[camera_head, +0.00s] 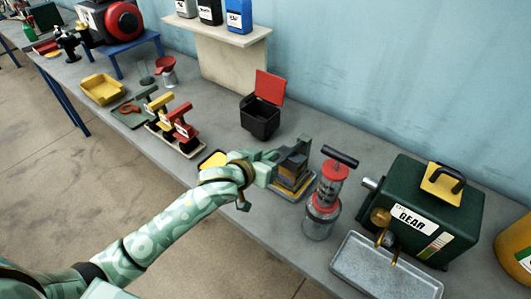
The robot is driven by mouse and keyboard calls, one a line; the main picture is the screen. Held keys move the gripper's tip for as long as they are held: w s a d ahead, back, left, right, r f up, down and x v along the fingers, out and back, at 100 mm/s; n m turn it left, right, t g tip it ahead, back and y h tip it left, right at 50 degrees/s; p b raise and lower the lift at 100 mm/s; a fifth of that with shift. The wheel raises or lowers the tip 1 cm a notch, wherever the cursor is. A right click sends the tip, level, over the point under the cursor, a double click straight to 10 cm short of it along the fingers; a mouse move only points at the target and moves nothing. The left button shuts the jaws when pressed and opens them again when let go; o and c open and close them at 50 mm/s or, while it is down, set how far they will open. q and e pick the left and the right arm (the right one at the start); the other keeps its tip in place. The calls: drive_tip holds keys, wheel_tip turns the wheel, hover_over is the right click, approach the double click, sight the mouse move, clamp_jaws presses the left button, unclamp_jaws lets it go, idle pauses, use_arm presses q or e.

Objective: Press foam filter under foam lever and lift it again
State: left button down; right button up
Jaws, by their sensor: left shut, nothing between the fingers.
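My left gripper (266,163) reaches in from the lower left, shut and empty. Its fingertips are at the left side of a small dark press stand (299,147), which looks like the foam lever. I cannot tell whether they touch it. Brownish and yellow layers (291,178), perhaps the foam filter, lie low in the stand on a light base tray. The gripper partly hides the stand's left side, so how far the foam is pressed cannot be told. My right gripper is not in view.
A clear jar with a red pump (323,203) stands close right of the press. Further right are a metal tray (385,268) and a green GEAR box (425,210). A black bin with red lid (260,117) stands behind. Red and yellow clamp-like tools (181,128) stand left.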

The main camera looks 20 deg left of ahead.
use_arm(q)
drive_tip(key=shift+s+a+f, duration=0.1)
drive_tip(key=shift+s+f, duration=0.4)
drive_tip(key=shift+s, duration=0.05)
drive_tip(key=shift+s+f, duration=0.1)
drive_tip(key=shift+f, duration=0.1)
drive_tip(key=shift+s+a+f+p, duration=0.1)
drive_tip(key=shift+s+f+p, duration=0.05)
drive_tip(key=shift+f+p, duration=0.35)
drive_tip(key=shift+s+a+f+p, duration=0.1)
drive_tip(key=shift+f+p, duration=0.15)
drive_tip(key=shift+f, duration=0.35)
drive_tip(key=shift+s+f, duration=0.15)
drive_tip(key=shift+f, duration=0.35)
